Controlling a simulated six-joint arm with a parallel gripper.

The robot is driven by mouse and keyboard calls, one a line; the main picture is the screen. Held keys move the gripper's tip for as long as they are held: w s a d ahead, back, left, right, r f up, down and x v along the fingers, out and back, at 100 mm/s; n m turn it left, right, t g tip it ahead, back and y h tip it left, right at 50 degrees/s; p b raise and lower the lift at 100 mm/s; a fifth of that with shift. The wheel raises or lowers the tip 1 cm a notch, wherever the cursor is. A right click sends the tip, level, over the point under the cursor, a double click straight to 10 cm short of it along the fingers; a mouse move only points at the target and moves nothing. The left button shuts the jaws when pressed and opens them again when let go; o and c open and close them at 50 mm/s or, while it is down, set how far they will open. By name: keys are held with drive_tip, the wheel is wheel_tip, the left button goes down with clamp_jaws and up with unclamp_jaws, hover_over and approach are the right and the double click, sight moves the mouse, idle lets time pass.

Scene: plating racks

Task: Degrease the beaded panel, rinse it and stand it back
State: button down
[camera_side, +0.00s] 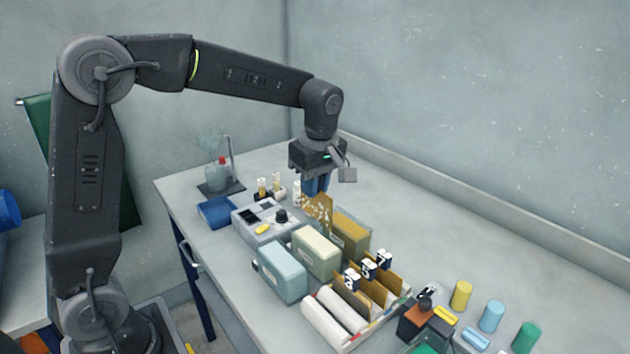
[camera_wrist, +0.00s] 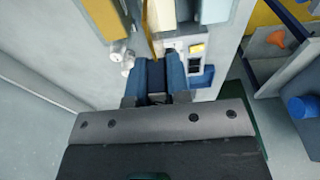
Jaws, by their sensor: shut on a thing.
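The beaded panel (camera_side: 319,209) is a brown plate with pale beads. My gripper (camera_side: 316,186) is shut on its top edge and points down. The panel hangs upright, close by the amber tank (camera_side: 348,237) and behind the cream tank (camera_side: 315,253); I cannot tell whether its lower edge is clear of the tanks. A pale blue tank (camera_side: 282,275) stands nearest in the row. In the wrist view the gripper (camera_wrist: 157,75) shows blue fingers, with the panel's thin edge (camera_wrist: 149,38) beyond them. The rack (camera_side: 340,343) holds brown and white plates with numbered tags.
A grey control box (camera_side: 263,222) with a dark knob stands left of the tanks, with a blue tray (camera_side: 216,212) beyond. Small bottles (camera_side: 276,182) stand near my gripper. Yellow (camera_side: 461,295), blue (camera_side: 491,316) and green cylinders (camera_side: 526,337) stand right. The bench behind is clear.

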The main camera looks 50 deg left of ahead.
drive_tip(key=shift+f, duration=5.9)
drive_tip(key=shift+f, duration=0.1)
idle(1.3)
